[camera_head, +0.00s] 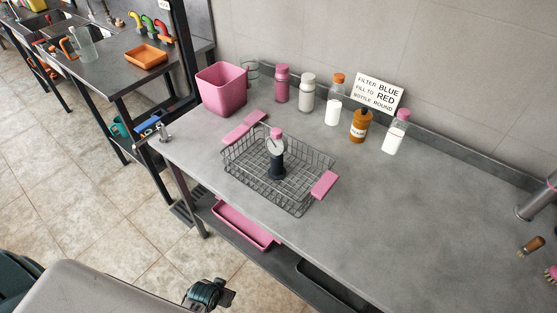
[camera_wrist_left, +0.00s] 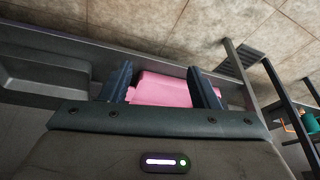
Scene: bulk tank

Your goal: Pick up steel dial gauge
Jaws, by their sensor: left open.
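The likely steel dial gauge (camera_head: 275,146) shows in the head view as a round pale dial on a dark upright body with a pink top. It stands in the wire basket (camera_head: 302,201), which has pink handles, on the grey counter. Its details are too small to read, and basket wires partly cover its lower part. My left gripper (camera_wrist_left: 160,68) is open in the left wrist view, its two dark fingers apart with nothing held. A pink tray (camera_wrist_left: 163,90) shows beyond and between the fingers. The gauge is not in the wrist view. My right gripper is not in view.
A pink bin (camera_head: 222,90) and several bottles, including an amber one (camera_head: 360,126), stand behind the basket near a sign (camera_head: 379,94). The pink tray (camera_head: 243,225) is on the lower shelf under the counter edge. The counter right of the basket is mostly clear.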

